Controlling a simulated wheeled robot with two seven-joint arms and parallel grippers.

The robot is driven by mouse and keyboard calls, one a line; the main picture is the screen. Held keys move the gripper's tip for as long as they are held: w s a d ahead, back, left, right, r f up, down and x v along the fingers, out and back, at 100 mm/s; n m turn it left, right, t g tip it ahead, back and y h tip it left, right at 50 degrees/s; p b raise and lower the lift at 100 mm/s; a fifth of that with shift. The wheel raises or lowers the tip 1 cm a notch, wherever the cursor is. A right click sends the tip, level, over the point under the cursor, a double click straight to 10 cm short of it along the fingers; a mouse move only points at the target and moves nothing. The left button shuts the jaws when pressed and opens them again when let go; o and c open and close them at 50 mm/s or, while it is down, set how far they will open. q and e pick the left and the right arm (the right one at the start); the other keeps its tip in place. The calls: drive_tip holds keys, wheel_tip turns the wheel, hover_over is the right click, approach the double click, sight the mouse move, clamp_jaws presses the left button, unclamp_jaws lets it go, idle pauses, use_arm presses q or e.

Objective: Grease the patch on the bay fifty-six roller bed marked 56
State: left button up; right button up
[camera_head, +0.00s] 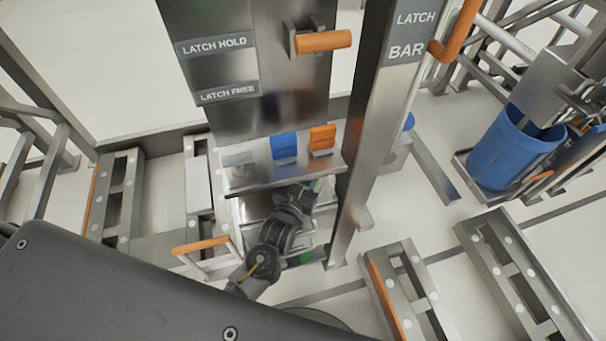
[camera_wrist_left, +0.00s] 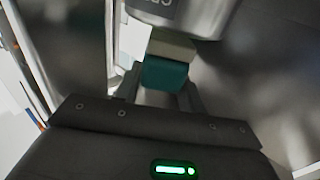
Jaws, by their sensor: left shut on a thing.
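My left gripper (camera_head: 308,194) reaches in under a metal shelf in the head view. In the left wrist view its fingers (camera_wrist_left: 160,92) are shut on a teal block (camera_wrist_left: 163,75). A pale band and a grey rounded body with partly cut-off lettering (camera_wrist_left: 180,14) lie just beyond the block; I cannot tell whether they are joined to it. Roller beds stand at left (camera_head: 112,205) and at right (camera_head: 398,290), with round pale spots on their rails. I can read no 56 mark and make out no patch. My right gripper is out of view.
The shelf (camera_head: 240,182) carries a grey, a blue (camera_head: 284,146) and an orange block (camera_head: 322,138). A post (camera_head: 365,150) labelled LATCH BAR stands close right of my gripper. A blue bin (camera_head: 500,150) stands at far right. An orange-topped handle (camera_head: 200,245) is nearby.

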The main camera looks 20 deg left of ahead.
use_arm(q)
drive_tip(key=shift+f+b, duration=0.3)
drive_tip(key=shift+f, duration=0.2)
idle(1.1)
drive_tip(key=shift+f, duration=0.15)
idle(0.6)
